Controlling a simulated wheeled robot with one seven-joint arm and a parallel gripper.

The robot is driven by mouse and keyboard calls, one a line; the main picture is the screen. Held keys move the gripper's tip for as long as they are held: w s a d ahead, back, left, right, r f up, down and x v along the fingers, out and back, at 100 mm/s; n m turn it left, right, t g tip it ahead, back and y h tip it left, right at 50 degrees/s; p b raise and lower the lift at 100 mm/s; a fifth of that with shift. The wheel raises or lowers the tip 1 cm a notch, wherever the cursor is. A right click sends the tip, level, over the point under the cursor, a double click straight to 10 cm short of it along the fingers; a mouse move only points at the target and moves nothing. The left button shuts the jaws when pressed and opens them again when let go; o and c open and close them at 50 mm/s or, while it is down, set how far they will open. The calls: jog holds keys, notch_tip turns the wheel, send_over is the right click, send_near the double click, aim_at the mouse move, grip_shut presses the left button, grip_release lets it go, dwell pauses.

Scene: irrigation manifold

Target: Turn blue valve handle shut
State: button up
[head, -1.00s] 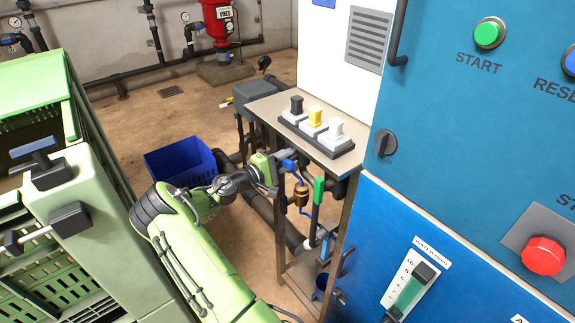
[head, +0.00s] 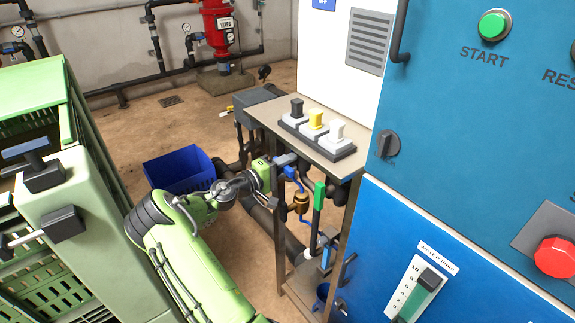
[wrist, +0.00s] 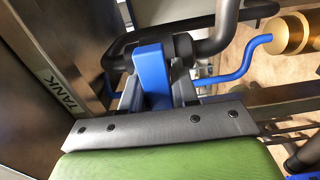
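The blue valve handle (head: 286,160) is at the top of the dark pipework under the bench's left edge. In the wrist view the blue handle (wrist: 151,68) stands between the fingers of my gripper (wrist: 156,92), with a finger close against each side. My gripper (head: 273,171) reaches it from the left in the head view and appears shut on it. The handle's lower end and its joint with the valve are partly hidden by the fingers and the dark pipe.
A green-handled lever (head: 319,196) and a brass fitting (head: 300,202) with a blue tube are close right of my gripper. The bench (head: 262,115) carries black, yellow and white switches (head: 316,119). A blue bin (head: 178,168) is left; a blue cabinet (head: 460,150) is right.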

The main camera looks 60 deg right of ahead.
jog(key=o, duration=0.3)
jog(key=shift+o, duration=0.2)
jog(key=shift+a, duration=0.1)
jog(key=p+v, duration=0.2)
jog(key=v, duration=1.3)
jog(key=shift+w+a, duration=0.2)
jog(key=shift+a, duration=0.1)
